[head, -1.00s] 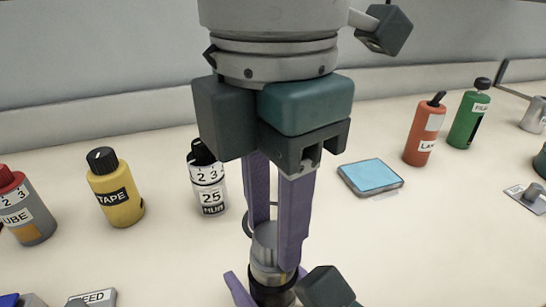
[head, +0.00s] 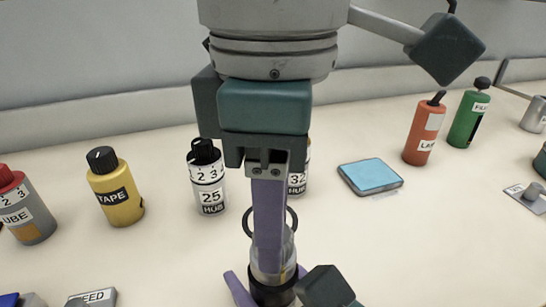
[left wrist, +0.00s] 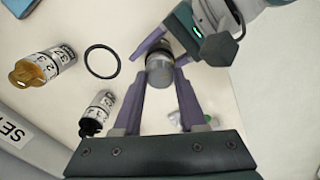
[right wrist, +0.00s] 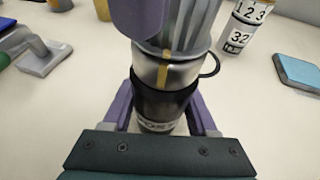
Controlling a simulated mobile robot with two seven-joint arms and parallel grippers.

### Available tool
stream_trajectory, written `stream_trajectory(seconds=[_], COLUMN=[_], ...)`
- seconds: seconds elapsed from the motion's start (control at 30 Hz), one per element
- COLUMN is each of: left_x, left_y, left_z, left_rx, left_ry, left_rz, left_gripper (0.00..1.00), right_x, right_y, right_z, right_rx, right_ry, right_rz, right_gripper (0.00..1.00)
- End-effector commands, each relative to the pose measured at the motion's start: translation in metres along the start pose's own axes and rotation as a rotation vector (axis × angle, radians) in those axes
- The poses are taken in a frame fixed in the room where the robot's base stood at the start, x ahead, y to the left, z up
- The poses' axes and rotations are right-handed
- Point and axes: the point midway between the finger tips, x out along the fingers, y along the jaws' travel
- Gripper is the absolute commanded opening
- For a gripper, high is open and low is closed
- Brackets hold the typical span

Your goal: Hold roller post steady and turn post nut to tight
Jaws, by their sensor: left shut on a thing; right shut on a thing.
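The roller post (right wrist: 163,108) is a dark upright cylinder with a silver upper band and a partly hidden label. The post nut (right wrist: 185,35) is a grey ribbed cap on top of it. A yellow stripe on the nut lies about in line with one on the silver band. My left gripper (head: 270,262) comes down from above and is shut on the nut; its fingers also flank the nut in the left wrist view (left wrist: 159,75). My right gripper (right wrist: 160,103) is shut around the dark post below the nut. In the head view the near left finger hides much of the nut.
A black ring (left wrist: 102,61) lies on the table beside the post. Labelled hub bottles (head: 209,185), a yellow tape bottle (head: 117,192), a blue pad (head: 371,176) and red (head: 424,133) and green (head: 468,120) bottles stand around.

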Motion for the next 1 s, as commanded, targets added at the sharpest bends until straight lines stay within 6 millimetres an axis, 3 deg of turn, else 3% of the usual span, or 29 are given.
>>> stream_trajectory(seconds=[0.53, 0.57, 0.83, 1.0], left_x=[-0.0006, -0.0006, -0.0003, -0.0001], left_y=[-0.0001, -0.0001, -0.0002, -0.0002], left_z=[0.0004, 0.0004, 0.0003, 0.0003], left_rx=[0.028, 0.028, 0.027, 0.027], left_ry=[-0.001, -0.001, -0.001, 0.0], left_rz=[0.0, 0.0, 0.0, 0.0], left_gripper=[0.0, 0.42, 0.72, 0.72], right_x=[-0.0001, -0.0001, -0.0001, 0.0], right_y=[0.0, 0.0, 0.0, 0.0], right_z=[-0.0006, -0.0006, -0.0006, -0.0006], right_rx=[-0.001, -0.001, 0.0, 0.0], right_ry=[0.002, 0.002, 0.001, 0.001], right_rz=[0.0, 0.0, 0.0, 0.0], right_gripper=[0.0, 0.0, 0.0, 0.0])
